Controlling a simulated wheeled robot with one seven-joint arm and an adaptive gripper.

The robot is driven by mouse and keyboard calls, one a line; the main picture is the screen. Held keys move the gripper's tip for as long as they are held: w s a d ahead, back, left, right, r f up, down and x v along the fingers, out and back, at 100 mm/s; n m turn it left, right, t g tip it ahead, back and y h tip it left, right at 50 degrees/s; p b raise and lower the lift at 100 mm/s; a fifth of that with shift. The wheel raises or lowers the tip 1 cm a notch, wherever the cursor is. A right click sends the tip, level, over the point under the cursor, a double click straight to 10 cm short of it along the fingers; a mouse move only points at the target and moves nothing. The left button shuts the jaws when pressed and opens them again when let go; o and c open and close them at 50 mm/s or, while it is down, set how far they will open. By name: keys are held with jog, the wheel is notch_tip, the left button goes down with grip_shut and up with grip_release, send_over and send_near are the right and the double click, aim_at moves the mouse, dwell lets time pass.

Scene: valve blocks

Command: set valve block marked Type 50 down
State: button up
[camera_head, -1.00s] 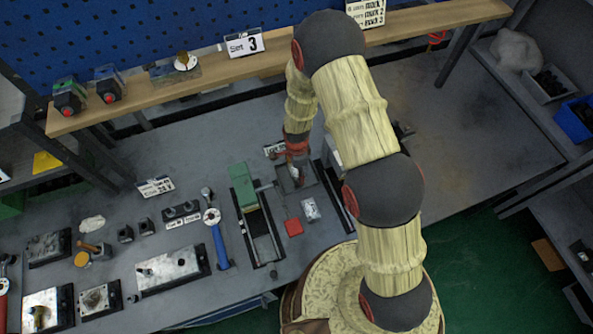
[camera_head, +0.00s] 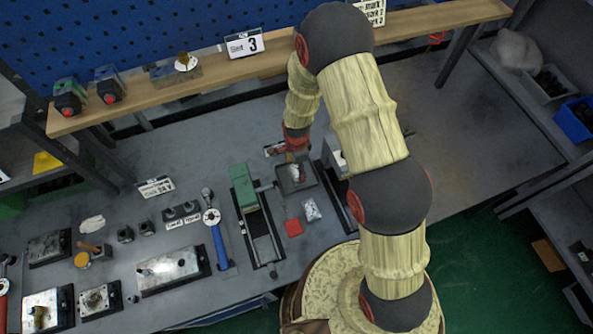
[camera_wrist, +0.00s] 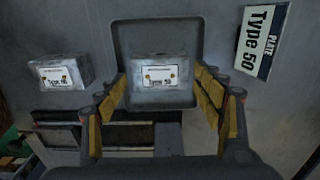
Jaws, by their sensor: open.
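The valve block marked Type 50 (camera_wrist: 157,71) sits in a shallow dark tray (camera_wrist: 180,27), label facing my gripper. It also shows small in the head view (camera_head: 297,174). My gripper (camera_wrist: 160,82) is open, with one finger on each side of the block in the wrist view and visible gaps between. Whether it is level with or above the block is hard to tell. In the head view my gripper (camera_head: 297,156) is at the tray's back edge. A sign reading Plate Type 50 (camera_wrist: 261,40) stands beside the tray.
A second labelled block (camera_wrist: 62,72) sits left of the tray in the wrist view; its number is unclear. In the head view, a green-topped fixture (camera_head: 244,187) stands left of the tray.

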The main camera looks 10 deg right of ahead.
notch_tip(320, 180, up, 10)
jog(key=f, duration=0.1)
notch_tip(320, 180, up, 9)
jog(key=n+t, duration=0.1)
jog(key=n, duration=0.1)
send_over(297, 171)
jog(key=d, duration=0.1)
jog(key=s+d+r+n+t, duration=0.1)
jog(key=s+d+r+n, duration=0.1)
jog(key=r, duration=0.5)
jog(key=s+d+r+n, duration=0.2)
jog(key=r+n, duration=0.1)
jog(key=r, duration=0.4)
jog(key=s+d+r+n+t, duration=0.1)
jog(key=s+d+r+n, duration=0.1)
jog(key=s+r+n, duration=0.2)
jog(key=s+d+r+n+t, duration=0.2)
jog(key=s+d+r+n, duration=0.1)
jog(key=s+r, duration=0.7)
jog(key=s+n, duration=0.1)
jog(key=s, duration=0.2)
jog(key=shift+s+r+n+t, duration=0.3)
jog(key=shift+s+n, duration=0.05)
jog(key=shift+n, duration=0.05)
